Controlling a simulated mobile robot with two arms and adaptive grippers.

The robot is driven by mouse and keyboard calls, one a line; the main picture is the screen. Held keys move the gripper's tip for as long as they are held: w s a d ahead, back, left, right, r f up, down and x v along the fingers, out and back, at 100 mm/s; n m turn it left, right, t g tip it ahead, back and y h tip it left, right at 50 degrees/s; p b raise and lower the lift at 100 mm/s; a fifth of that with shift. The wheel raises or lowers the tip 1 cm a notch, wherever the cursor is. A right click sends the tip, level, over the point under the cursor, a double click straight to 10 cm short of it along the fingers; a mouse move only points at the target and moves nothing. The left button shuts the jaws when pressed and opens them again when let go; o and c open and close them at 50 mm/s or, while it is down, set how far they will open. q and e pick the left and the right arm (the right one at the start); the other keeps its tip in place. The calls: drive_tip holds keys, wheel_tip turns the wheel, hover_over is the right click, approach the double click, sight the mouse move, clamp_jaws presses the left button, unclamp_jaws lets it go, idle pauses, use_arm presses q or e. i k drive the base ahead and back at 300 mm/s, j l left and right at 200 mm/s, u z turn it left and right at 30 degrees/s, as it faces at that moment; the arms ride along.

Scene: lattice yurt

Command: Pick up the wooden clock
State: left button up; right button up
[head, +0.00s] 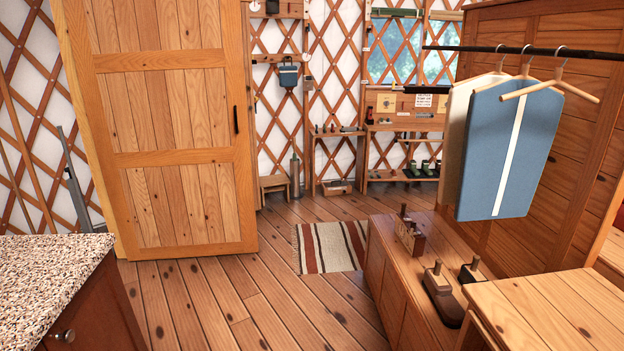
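I cannot pick out a wooden clock for certain in the head view. A small pale round thing (254,6) is at the top edge by the back wall, too small to identify. Several brown wooden items are on the low wooden cabinet (385,258) at the right: a small upright piece (411,238), a long dark block with a peg (441,293), and a smaller dark block (472,270). Neither of my grippers is in view.
A large wooden door (170,130) stands at the left, behind a speckled counter (50,275). Clothes (510,155) hang from a dark rail at the right. A wooden top (545,310) fills the lower right. Open plank floor with a striped rug (331,247) lies between.

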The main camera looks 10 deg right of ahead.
sight(415, 244)
drive_tip(key=i+z, duration=0.1)
drive_tip(key=i, duration=0.8)
drive_tip(key=i+j+z, duration=0.1)
drive_tip(key=i, duration=0.85)
drive_tip(key=j, duration=0.05)
